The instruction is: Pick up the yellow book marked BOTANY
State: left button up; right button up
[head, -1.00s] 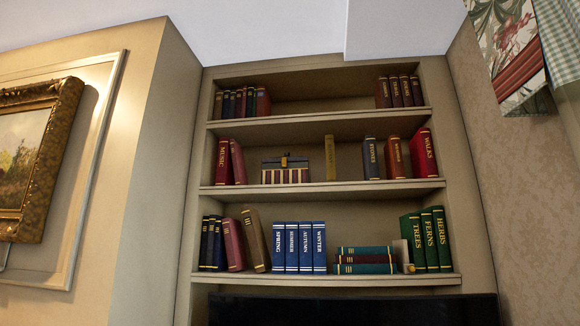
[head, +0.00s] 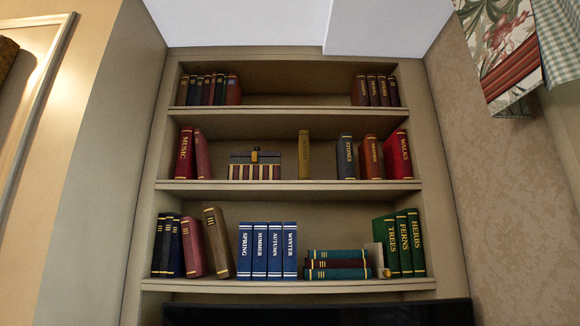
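A thin yellow book (head: 304,155) stands upright on the second shelf from the top, near its middle. Its spine lettering is too small to read here. It stands apart from its neighbours, with a gap on both sides. Neither of my grippers shows in the head view.
A small striped chest (head: 255,171) stands left of the yellow book. A blue book (head: 346,158) and red books stand to its right. The shelf board (head: 290,189) lies beneath it. A dark panel (head: 318,313) spans below the lowest shelf. A curtain (head: 510,50) hangs upper right.

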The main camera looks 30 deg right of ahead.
aim_at(303, 146)
jog(key=i, duration=1.2)
jog(key=z, duration=1.4)
